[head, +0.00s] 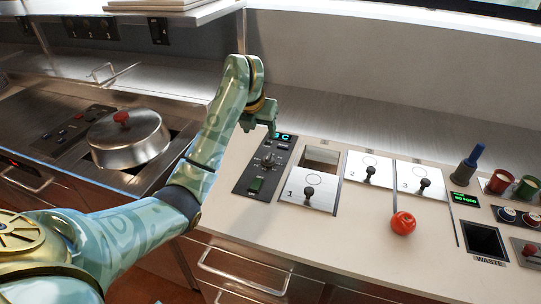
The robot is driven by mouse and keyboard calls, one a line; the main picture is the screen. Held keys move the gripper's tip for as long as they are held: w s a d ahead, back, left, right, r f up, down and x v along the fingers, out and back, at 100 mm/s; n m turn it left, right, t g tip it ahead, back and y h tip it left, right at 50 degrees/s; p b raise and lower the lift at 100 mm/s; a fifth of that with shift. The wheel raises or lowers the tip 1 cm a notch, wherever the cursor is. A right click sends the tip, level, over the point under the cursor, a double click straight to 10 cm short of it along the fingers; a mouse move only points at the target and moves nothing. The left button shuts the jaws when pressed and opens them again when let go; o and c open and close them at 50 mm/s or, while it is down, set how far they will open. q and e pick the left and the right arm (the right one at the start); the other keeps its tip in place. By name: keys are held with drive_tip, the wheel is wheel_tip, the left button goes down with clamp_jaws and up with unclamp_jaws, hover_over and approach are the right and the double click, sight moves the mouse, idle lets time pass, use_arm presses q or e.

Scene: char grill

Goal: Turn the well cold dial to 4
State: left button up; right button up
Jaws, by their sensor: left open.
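The well cold dial (267,159) is a dark round knob on a black control panel (240,186) set in the pale counter. A small lit display (283,136) above the dial shows cyan characters that look like "3 C", partly covered by my gripper. My left gripper (263,128) is open and empty. It hangs just above the panel's far end, by the display, apart from the dial. The dial's pointer is too small to read. My right gripper is not in view.
Steel lids numbered 1 (316,196), 2 (354,166) and 3 (410,190) lie right of the panel; an opening (320,157) shows behind lid 1. A red tomato (403,223) sits on the counter. A domed lid (128,143) stands on the grill at left.

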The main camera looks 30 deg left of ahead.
use_arm(q)
drive_tip(key=b, duration=0.2)
approach(268, 156)
drive_tip(key=b+x, duration=0.3)
drive_tip(key=x, duration=0.5)
drive_tip(key=shift+w+f+b, duration=0.25)
drive_tip(key=shift+f+b, duration=0.1)
drive_tip(key=shift+f, duration=0.05)
drive_tip(key=shift+s, duration=0.1)
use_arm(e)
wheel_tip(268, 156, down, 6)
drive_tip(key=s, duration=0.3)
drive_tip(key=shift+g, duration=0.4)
use_arm(q)
drive_tip(key=c, duration=1)
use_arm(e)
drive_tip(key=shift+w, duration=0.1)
